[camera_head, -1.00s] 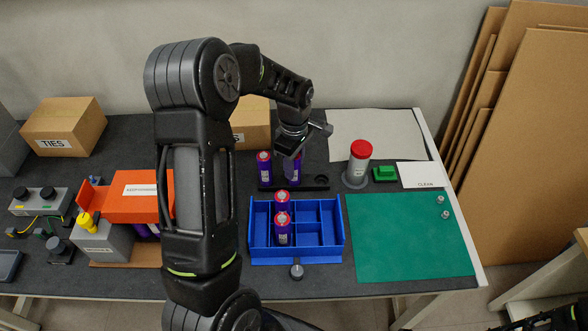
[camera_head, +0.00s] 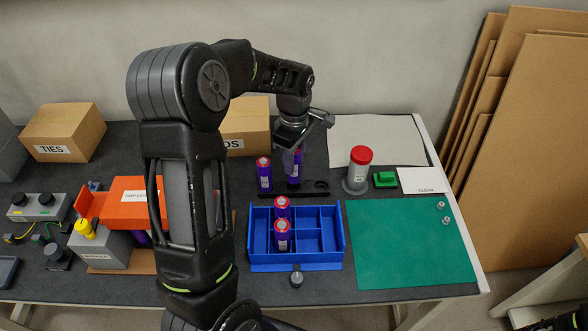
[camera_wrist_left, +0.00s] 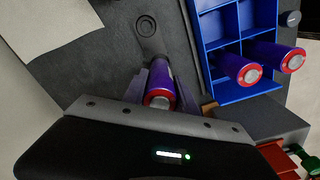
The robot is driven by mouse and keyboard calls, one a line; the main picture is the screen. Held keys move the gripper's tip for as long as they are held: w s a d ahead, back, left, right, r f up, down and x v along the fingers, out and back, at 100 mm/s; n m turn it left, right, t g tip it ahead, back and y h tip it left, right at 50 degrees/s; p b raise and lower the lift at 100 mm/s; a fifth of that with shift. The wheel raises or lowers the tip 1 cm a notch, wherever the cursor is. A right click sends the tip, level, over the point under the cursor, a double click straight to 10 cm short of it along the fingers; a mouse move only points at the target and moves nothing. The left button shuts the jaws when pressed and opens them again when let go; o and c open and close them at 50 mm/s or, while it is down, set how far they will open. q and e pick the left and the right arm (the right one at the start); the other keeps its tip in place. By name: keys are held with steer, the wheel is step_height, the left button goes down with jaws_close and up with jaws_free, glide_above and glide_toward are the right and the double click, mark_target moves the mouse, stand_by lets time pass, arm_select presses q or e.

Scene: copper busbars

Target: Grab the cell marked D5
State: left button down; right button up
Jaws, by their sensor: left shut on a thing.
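My left gripper (camera_head: 294,151) is shut on a purple cell (camera_head: 295,170), holding it upright just above the black rack (camera_head: 285,191). The held cell's red-rimmed end (camera_wrist_left: 158,100) shows between the fingers in the left wrist view. Its marking cannot be read. Another purple cell with a red top (camera_head: 264,174) stands at the left end of the rack. The rack's right socket (camera_head: 321,184) is empty. Two more cells, one behind (camera_head: 282,208) and one in front (camera_head: 282,237), stand in the left part of the blue divided tray (camera_head: 296,267).
A grey tube with a red lid (camera_head: 359,170), a green block (camera_head: 385,179) and a green mat (camera_head: 412,240) are at the right. An orange cover (camera_head: 132,206) and a cardboard box (camera_head: 245,123) flank my left arm. The mat is mostly clear.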

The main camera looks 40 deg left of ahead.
arm_select(q)
step_height(320, 180, up, 6)
steer(key=shift+f, duration=0.15)
stand_by(0.6)
